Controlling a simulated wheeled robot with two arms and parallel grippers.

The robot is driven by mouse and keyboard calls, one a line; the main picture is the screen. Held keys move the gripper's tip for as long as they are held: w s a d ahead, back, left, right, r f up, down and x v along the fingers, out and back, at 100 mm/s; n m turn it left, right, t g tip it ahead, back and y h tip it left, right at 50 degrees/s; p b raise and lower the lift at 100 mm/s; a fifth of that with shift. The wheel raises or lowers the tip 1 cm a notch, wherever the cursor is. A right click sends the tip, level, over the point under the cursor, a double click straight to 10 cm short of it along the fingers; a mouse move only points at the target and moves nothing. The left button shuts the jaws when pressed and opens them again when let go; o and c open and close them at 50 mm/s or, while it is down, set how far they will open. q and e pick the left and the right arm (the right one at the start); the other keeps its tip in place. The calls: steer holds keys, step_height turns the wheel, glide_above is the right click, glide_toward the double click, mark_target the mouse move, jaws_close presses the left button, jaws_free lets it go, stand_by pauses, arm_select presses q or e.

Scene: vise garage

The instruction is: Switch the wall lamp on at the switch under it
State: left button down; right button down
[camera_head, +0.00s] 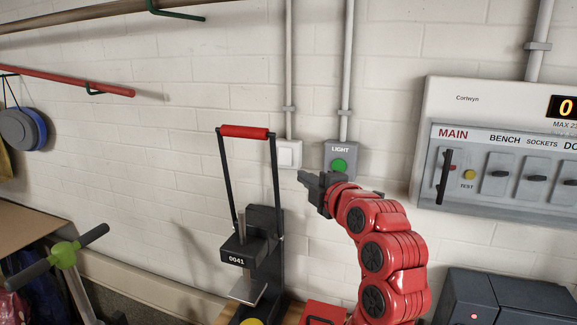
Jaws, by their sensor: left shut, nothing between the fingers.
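A white wall switch (288,154) sits on the brick wall at the foot of a thin conduit. To its right is a grey box labelled LIGHT (341,150) with a round green button (339,165), under another conduit. The wall lamp is not in view, so I cannot see which conduit leads to it. My left gripper (304,176) is shut and empty, pointing left. It shows just below the white switch and to the lower left of the green button; whether it touches the wall is unclear. My right gripper is not in view.
A black press with a red handle (244,132) stands left of my gripper. A breaker panel (435,105) hangs at the right, above a dark case (509,297). A green-hubbed handle (62,254) is at the lower left. The wall around the switches is bare.

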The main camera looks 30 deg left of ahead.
arm_select(q)
steer(key=p, duration=0.5)
glide_toward(279, 163)
steer(key=x, duration=0.4)
steer(key=shift+w+a+r, duration=0.2)
steer(key=shift+a+r, duration=0.05)
steer(key=shift+w+a+f, duration=0.25)
steer(key=shift+w+a, duration=0.05)
steer(key=shift+a, duration=0.15)
